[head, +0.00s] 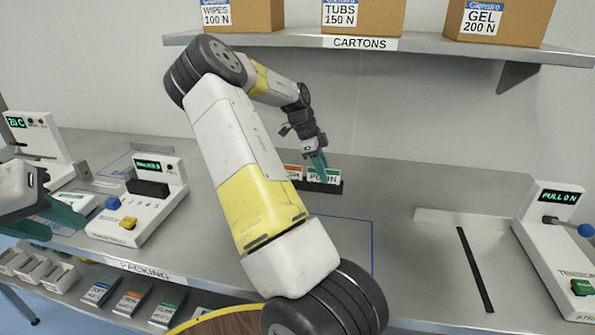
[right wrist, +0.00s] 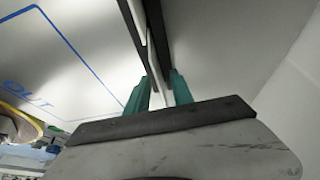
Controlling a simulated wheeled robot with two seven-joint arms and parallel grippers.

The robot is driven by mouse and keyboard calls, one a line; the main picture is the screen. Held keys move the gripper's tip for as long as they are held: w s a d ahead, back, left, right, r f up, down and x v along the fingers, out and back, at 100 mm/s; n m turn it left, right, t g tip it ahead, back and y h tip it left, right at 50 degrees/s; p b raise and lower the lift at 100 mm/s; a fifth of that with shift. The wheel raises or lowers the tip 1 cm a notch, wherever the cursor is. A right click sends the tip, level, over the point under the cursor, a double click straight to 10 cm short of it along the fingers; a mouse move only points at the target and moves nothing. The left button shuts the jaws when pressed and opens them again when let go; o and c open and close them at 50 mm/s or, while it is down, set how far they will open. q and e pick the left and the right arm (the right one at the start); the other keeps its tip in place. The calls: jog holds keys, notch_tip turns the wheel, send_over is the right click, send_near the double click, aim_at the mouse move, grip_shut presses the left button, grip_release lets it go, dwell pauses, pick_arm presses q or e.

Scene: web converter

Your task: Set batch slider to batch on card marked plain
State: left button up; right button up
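A card with a green band, its print partly covered but ending in "IN" (head: 325,177), stands in a black rack (head: 335,188) on the bench. An orange-topped card (head: 293,172) stands to its left. My right gripper (head: 319,166) points down at the green card and covers part of it. In the right wrist view its green fingers (right wrist: 160,92) stand apart on either side of a thin white edge; contact is unclear. My left gripper (head: 50,219) is open and empty at the far left. Near it a white console (head: 145,205) has a small screen and blue and yellow controls; I cannot identify the batch slider.
Another white console (head: 30,140) stands at the left back. A console reading "PULL ON" (head: 560,250) with a blue-knobbed lever stands at the right. Cartons (head: 362,15) sit on the upper shelf (head: 440,43). My right arm hides the middle of the bench (head: 400,200).

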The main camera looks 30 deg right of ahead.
jog(key=shift+f, duration=0.25)
dwell(0.6)
jog(key=shift+c, duration=0.5)
grip_shut()
